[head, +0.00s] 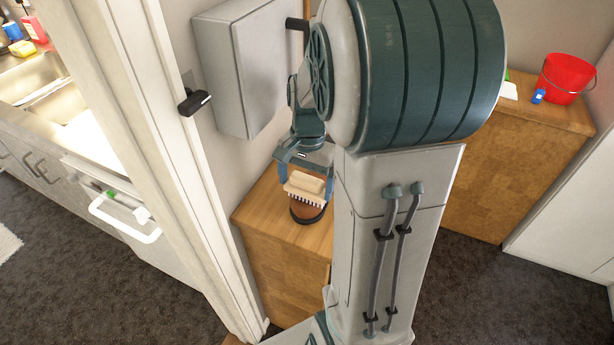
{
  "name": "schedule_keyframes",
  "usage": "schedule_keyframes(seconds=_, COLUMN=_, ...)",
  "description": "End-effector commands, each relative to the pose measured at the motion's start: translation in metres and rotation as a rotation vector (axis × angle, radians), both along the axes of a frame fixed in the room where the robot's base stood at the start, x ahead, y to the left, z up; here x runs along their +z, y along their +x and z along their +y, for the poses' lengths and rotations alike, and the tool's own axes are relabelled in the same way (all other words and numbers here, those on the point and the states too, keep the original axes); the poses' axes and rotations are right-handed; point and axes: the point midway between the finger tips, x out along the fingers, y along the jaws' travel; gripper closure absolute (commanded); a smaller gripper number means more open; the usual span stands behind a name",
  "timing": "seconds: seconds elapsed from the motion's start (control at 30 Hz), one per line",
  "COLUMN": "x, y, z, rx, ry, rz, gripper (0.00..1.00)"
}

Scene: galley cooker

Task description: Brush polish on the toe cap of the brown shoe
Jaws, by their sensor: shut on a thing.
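The brown shoe (307,212) is right below the brush, on the cabinet top. Only its rounded brown end with a dark sole edge shows; the rest is hidden behind my arm and the brush. The bristles overlap the shoe in the head view. I cannot tell whether they touch it.
The wooden cabinet top (262,216) has bare room left of the shoe. A grey wall box (225,75) hangs just behind my gripper. A white door frame (165,160) stands at left. A red bucket (567,80) and a small blue item (538,97) sit on the right counter.

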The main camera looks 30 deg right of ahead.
Motion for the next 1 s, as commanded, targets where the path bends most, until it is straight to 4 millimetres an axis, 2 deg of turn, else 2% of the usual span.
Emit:
schedule_keyframes(seconds=0.17, x=0.0, y=0.0, z=0.0, rx=0.001, ry=0.001, rz=0.003, gripper=0.31)
schedule_keyframes(seconds=0.57, x=0.002, y=0.014, z=-0.017, rx=0.001, ry=-0.001, rz=0.001, gripper=0.31)
schedule_keyframes(seconds=1.0, x=0.001, y=0.001, z=0.0, rx=0.002, ry=0.0, rz=-0.002, gripper=0.31)
